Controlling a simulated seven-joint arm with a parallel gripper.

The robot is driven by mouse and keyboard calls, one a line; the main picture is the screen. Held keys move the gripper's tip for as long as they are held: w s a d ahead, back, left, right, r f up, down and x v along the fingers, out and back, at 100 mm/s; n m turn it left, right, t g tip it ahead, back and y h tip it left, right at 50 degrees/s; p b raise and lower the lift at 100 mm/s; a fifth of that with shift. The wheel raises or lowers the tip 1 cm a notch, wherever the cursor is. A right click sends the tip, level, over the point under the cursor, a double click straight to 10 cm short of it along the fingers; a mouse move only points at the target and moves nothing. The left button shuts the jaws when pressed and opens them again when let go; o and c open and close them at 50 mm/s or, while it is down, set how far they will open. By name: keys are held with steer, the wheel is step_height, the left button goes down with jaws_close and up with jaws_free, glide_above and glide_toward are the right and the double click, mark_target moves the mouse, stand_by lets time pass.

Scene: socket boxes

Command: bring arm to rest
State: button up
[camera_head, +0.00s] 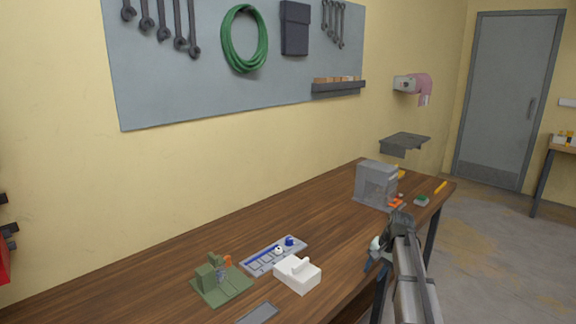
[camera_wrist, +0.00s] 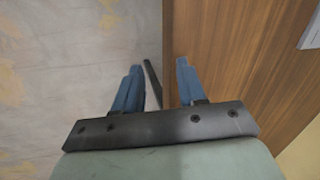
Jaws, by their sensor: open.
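My gripper (camera_head: 374,262) is at the front edge of the wooden workbench (camera_head: 335,222), in the right half of the head view, partly hidden by my arm. In the wrist view its two blue fingers stand apart with nothing between them (camera_wrist: 158,68). The bench edge runs through the gap between the fingers, with floor on the left and the wooden top on the right. I cannot tell its exact height over the edge.
On the bench are a green fixture (camera_head: 220,284), a panel with blue and white parts (camera_head: 273,256), a white block (camera_head: 297,274) and a grey machine (camera_head: 375,184). A small green item (camera_head: 421,200) lies near the far end. The bench middle is clear.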

steer(key=s+a+f+n+g, duration=0.1)
steer(key=s+a+f, duration=0.1)
steer(key=s+f, duration=0.65)
steer(key=s+a+f+n+g, duration=0.15)
steer(key=s+f, duration=0.35)
steer(key=f, duration=0.7)
steer(key=s+a+f+g, duration=0.1)
steer(key=s+a+f, duration=0.2)
steer(key=s+f, duration=0.55)
steer(key=s+a+f+n+g+h, duration=0.1)
steer(key=s+f, duration=0.4)
steer(key=s, duration=0.5)
steer(key=s+a+f+n+g, duration=0.2)
steer(key=s+f, duration=0.3)
steer(key=s, duration=0.5)
steer(key=s+a+f+n+g+h, duration=0.1)
steer(key=s+f, duration=0.4)
steer(key=s, duration=0.5)
steer(key=shift+s+a+f+g+h, duration=0.3)
steer(key=shift+s+a+f+g, duration=0.05)
steer(key=shift+a+f, duration=0.1)
steer(key=shift+n, duration=0.25)
